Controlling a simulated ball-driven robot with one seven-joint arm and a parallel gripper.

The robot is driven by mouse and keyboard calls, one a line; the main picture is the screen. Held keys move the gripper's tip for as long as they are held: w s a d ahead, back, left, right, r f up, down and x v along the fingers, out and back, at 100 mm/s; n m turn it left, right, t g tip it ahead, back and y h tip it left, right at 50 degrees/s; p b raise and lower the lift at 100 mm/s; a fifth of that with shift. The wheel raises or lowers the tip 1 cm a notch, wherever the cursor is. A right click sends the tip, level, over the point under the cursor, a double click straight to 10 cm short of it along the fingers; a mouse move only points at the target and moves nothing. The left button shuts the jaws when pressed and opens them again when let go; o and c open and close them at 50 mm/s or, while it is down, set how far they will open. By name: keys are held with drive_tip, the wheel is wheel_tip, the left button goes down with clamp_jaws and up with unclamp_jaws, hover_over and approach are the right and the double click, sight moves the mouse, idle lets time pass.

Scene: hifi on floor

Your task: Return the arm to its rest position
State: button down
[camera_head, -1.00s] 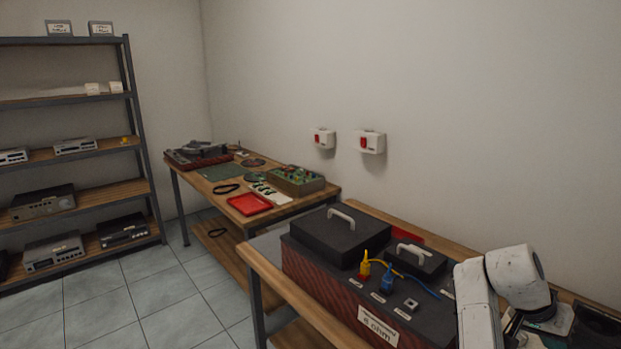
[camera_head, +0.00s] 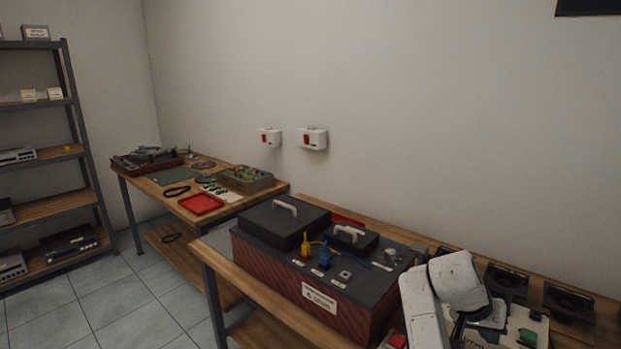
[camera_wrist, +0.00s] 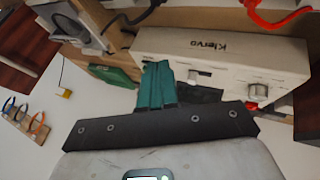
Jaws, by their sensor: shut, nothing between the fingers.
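My gripper (camera_wrist: 156,85) shows in the wrist view as teal fingers closed together, with nothing between them. In that view it lies in front of a white unit marked "Klervo" (camera_wrist: 220,50); I cannot tell whether they touch. In the head view my white arm is folded at the lower right, beside the dark test box (camera_head: 330,300) on the near bench, and the fingers cannot be made out.
Dark speaker-like parts (camera_head: 570,302) lie right of my arm on the near bench. A second bench with a red tray (camera_head: 201,204) stands further back. A shelf rack (camera_head: 75,150) is at the left. Tiled floor (camera_head: 120,300) is clear at lower left.

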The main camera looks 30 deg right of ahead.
drive_tip(key=s+a+f+n+t+y, duration=0.15)
drive_tip(key=a+f+n+t, duration=0.55)
drive_tip(key=a, duration=0.8)
drive_tip(key=s+a+f+n+y, duration=0.1)
drive_tip(key=s+a+n+y, duration=0.15)
drive_tip(key=a, duration=0.45)
drive_tip(key=s+a+f+n+y, duration=0.2)
drive_tip(key=s+a+n, duration=0.15)
drive_tip(key=a, duration=0.35)
drive_tip(key=s+f+g, duration=0.3)
drive_tip(key=s+f, duration=0.2)
drive_tip(key=s, duration=0.5)
drive_tip(key=shift+d+f+g, duration=0.3)
drive_tip(key=shift+d+f, duration=0.05)
drive_tip(key=shift+f, duration=0.05)
drive_tip(key=c, duration=1.8)
unclamp_jaws()
